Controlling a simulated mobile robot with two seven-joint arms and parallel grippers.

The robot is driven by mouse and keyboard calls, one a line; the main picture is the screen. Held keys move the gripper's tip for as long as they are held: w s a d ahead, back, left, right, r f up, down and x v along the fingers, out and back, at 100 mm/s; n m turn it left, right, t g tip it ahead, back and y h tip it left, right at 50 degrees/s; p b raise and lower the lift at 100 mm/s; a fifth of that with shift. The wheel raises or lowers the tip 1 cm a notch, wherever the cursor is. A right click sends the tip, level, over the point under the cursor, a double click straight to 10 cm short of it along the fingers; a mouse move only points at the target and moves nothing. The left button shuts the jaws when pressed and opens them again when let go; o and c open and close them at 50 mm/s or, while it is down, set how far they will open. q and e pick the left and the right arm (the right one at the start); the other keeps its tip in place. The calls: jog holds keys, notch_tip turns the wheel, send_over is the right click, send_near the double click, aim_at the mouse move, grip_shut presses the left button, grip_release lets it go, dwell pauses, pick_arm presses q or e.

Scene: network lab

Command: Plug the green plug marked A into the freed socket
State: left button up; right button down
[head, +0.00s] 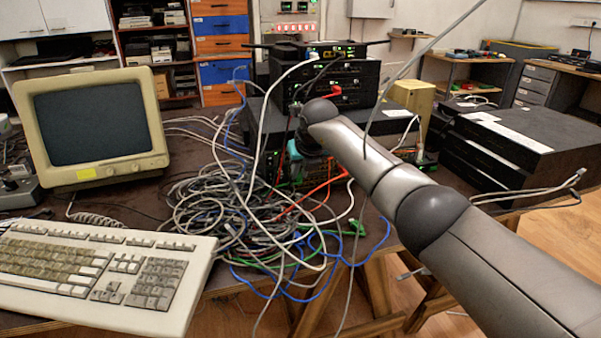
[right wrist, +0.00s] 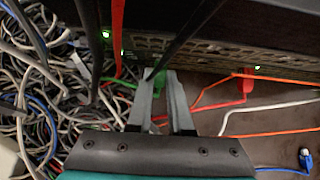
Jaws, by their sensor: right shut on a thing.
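My right gripper (right wrist: 162,92) is at the front of the low dark network device (right wrist: 225,55) in the right wrist view. Its fingers are close together on a small green plug (right wrist: 158,90), mostly hidden between them. A green cable (right wrist: 118,83) shows just left of the fingers. No letter on the plug can be read. I cannot tell whether the plug is inside a socket or only in front of one. In the head view the arm hides the fingertips. Another green plug (head: 357,228) lies at the table's front edge. My left gripper is out of view.
A black cable (right wrist: 185,45) crosses in front of the fingers. A red plug (right wrist: 243,84) is at the device front, to the right. A blue plug (right wrist: 305,156) lies loose. Tangled cables (head: 215,205) fill the table beside the keyboard (head: 100,270) and monitor (head: 92,128).

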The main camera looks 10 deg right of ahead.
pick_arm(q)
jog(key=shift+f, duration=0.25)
pick_arm(e)
jog(key=shift+w, duration=0.15)
jog(key=c, duration=0.8)
grip_release()
jog(key=shift+o, duration=0.2)
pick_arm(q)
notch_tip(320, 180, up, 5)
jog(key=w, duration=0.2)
pick_arm(e)
jog(key=shift+r, duration=0.4)
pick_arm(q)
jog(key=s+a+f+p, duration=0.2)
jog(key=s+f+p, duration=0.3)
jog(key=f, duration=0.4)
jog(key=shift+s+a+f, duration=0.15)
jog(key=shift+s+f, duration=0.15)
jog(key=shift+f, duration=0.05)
pick_arm(e)
jog(key=v, duration=1.4)
jog(key=shift+s+r, duration=0.15)
jog(key=shift+s, duration=0.2)
